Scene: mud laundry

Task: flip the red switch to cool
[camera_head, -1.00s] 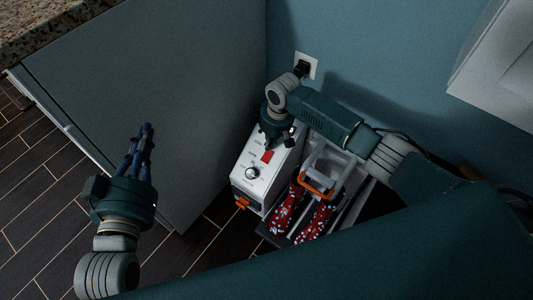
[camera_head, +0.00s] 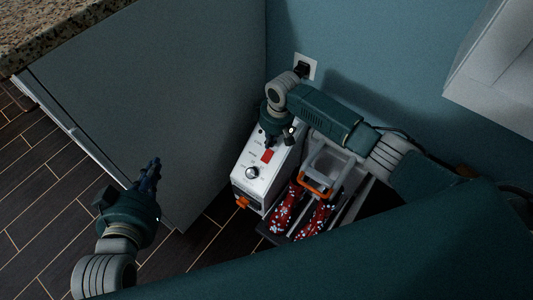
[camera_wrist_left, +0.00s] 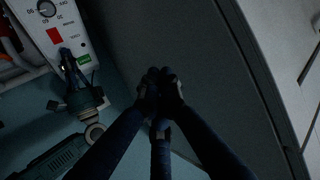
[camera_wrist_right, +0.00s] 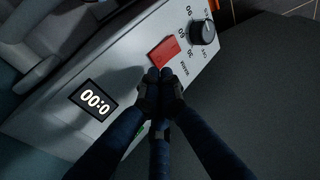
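The red switch (camera_head: 267,156) is on the top face of a white boxy machine (camera_head: 252,187) by the wall. It also shows in the right wrist view (camera_wrist_right: 164,52) and the left wrist view (camera_wrist_left: 54,35). My right gripper (camera_wrist_right: 159,77) has its fingertips together, empty, right at the switch's near edge; I cannot tell whether they touch. In the head view that gripper (camera_head: 272,138) is partly hidden by its own wrist. My left gripper (camera_head: 151,165) is shut and empty, well left of the machine, in front of the grey cabinet side; its fingertips meet in the left wrist view (camera_wrist_left: 159,78).
A black dial (camera_wrist_right: 203,32) and a lit display (camera_wrist_right: 94,100) flank the switch. Red patterned boots (camera_head: 284,212) and an orange-and-grey handled part (camera_head: 322,171) are right of the machine. A wall outlet (camera_head: 305,66) is behind. The dark floor at left is clear.

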